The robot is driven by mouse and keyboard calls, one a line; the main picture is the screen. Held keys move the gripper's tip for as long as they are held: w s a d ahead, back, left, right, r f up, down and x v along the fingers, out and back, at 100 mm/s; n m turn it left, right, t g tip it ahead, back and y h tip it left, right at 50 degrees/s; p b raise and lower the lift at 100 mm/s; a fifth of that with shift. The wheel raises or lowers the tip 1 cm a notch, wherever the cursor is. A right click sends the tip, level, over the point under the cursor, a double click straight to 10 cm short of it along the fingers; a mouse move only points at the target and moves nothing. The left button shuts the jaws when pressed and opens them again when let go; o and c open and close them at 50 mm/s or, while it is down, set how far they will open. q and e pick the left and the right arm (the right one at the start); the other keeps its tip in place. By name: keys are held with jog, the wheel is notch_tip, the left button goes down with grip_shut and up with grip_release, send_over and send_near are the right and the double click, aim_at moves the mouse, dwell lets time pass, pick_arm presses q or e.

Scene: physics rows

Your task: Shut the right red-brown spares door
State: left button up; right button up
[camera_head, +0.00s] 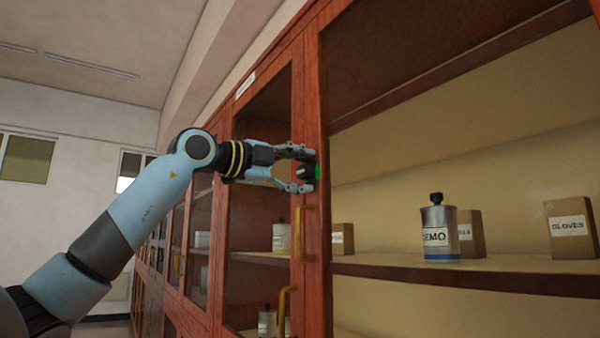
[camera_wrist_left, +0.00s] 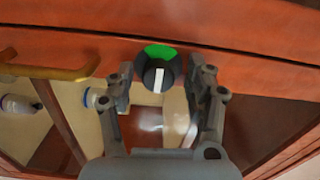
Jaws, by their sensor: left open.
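A red-brown cabinet door (camera_head: 265,100) with a glass pane stands left of a wide bay whose shelf is seen plainly. I cannot tell whether this is the right spares door; its label is too small to read. A dark round knob (camera_head: 309,173) with a green mark sits on the red-brown upright beside the bay. It also shows in the wrist view (camera_wrist_left: 158,72), its white pointer line in line with the fingers. My left gripper (camera_head: 303,170) is open, its fingertips either side of the knob; contact is unclear. My right gripper is not in view.
Brass handles (camera_head: 304,234) show below the knob; one shows in the wrist view (camera_wrist_left: 52,70). The bay's shelf (camera_head: 470,272) holds a silver DEMO can (camera_head: 438,235) and a GLOVES box (camera_head: 571,228). More cabinet fronts run back at left. Free room lies left of the cabinets.

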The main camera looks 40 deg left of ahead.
aim_at(310, 126)
pick_arm(q)
jog(key=o, duration=0.4)
jog(key=r, duration=1)
jog(key=shift+w+a+r, duration=0.1)
jog(key=shift+a+r, duration=0.05)
jog(key=shift+a, duration=0.1)
jog(key=shift+o, duration=0.2)
notch_tip(310, 126, down, 5)
jog(key=shift+a+f+g+y, duration=0.1)
jog(key=shift+g+y, duration=0.4)
jog(key=shift+g, duration=0.5)
jog(key=shift+s+f+b, duration=0.1)
jog(key=shift+s+b, duration=0.25)
jog(key=shift+s, duration=0.1)
jog(key=shift+c, duration=0.3)
jog(key=shift+s+a+b, duration=0.15)
jog(key=shift+s+b, duration=0.2)
jog(key=shift+s, duration=0.6)
jog(key=c, duration=0.4)
jog(key=b+v, duration=0.1)
jog(key=v, duration=0.2)
jog(key=f+b+v, duration=0.1)
jog(key=b+v, duration=0.1)
jog(key=v, duration=0.1)
jog(key=f+b+v, duration=0.1)
jog(key=b+v, duration=0.1)
jog(key=v, duration=0.1)
jog(key=shift+s+a, duration=0.25)
jog(key=shift+s, duration=0.1)
